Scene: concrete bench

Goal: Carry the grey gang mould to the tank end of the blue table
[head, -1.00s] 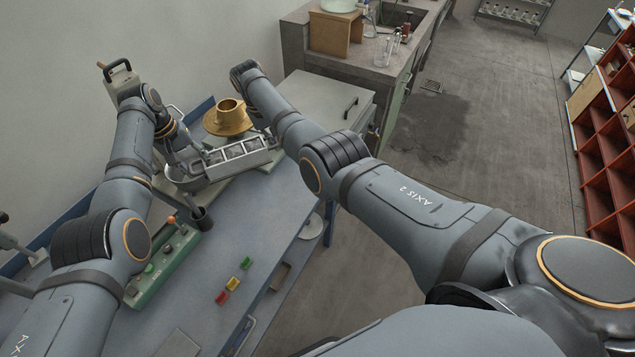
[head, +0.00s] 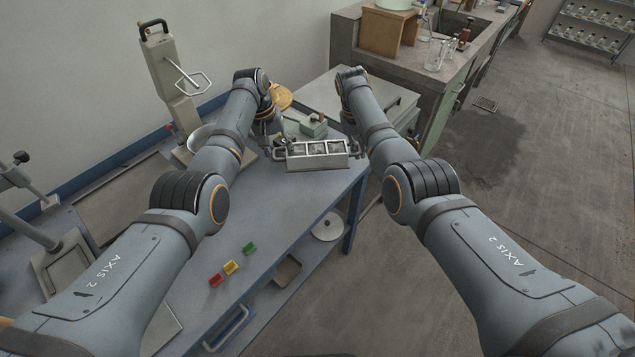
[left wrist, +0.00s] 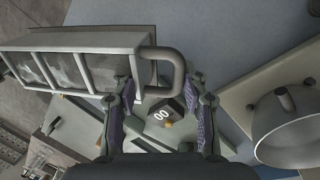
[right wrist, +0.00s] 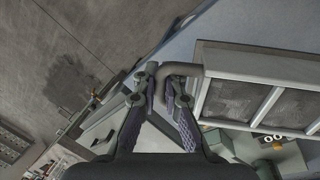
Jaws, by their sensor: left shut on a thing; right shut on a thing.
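The grey gang mould (head: 318,163) is a long metal box with three open compartments in a row and a loop handle at each end. It spans between my two grippers at the far end of the blue table (head: 290,205), in front of the grey lidded tank (head: 375,97). My left gripper (head: 273,148) is shut on its left handle, also seen in the left wrist view (left wrist: 176,80). My right gripper (head: 358,150) is shut on its right handle, seen in the right wrist view (right wrist: 172,72). I cannot tell whether the mould's underside touches the table.
A brass-coloured round piece (head: 280,97) is partly hidden by my left arm. Red, yellow and green blocks (head: 231,267) lie nearer on the table. A tall press-like stand (head: 170,75) is at back left.

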